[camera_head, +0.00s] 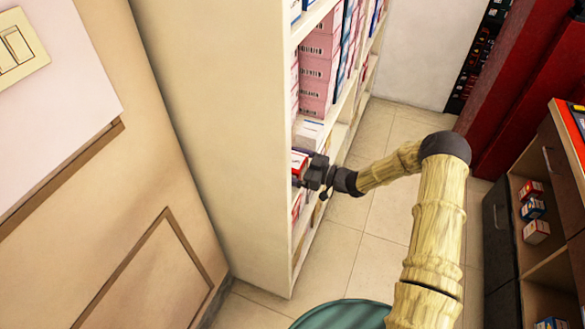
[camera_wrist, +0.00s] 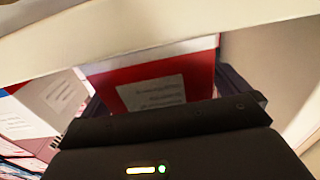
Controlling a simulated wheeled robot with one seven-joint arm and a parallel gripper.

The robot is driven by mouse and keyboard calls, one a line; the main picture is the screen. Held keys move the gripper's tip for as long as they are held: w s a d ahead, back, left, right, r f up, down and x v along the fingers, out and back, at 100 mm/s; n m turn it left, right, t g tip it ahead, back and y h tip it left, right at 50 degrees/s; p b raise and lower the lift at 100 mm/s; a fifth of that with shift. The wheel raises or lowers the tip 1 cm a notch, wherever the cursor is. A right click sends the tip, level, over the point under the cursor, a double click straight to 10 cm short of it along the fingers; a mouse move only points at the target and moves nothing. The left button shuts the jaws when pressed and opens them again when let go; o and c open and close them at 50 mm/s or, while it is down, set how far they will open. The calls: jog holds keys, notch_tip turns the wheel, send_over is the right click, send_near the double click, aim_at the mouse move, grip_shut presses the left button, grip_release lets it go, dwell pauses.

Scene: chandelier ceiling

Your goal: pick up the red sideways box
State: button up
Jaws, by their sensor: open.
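The red box (camera_wrist: 157,80) lies in front of my gripper in the wrist view, with a white label and a pale upper part. In the head view the red box (camera_head: 299,163) shows on a shelf of the tall cream shelf unit (camera_head: 230,120), right at my gripper (camera_head: 308,178). In the wrist view my gripper (camera_wrist: 160,88) has its dark fingers at the left and right of the box, apart from each other. The jaws are open around the box. Whether the fingers touch it cannot be told, and its lower part is hidden behind the gripper body.
A shelf board (camera_wrist: 130,30) runs just above the box. White boxes (camera_wrist: 48,100) stand to its left, and a cream wall of the unit is close on the right. A wooden cabinet (camera_head: 565,190) with small boxes stands at the right. Tiled floor (camera_head: 345,240) lies between.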

aim_at(293, 161)
jog(key=c, duration=1.1)
jog(key=shift+o, duration=0.2)
jog(key=shift+r, duration=0.15)
notch_tip(293, 161, up, 10)
jog(key=shift+f+b, duration=0.1)
jog(key=shift+b, duration=0.3)
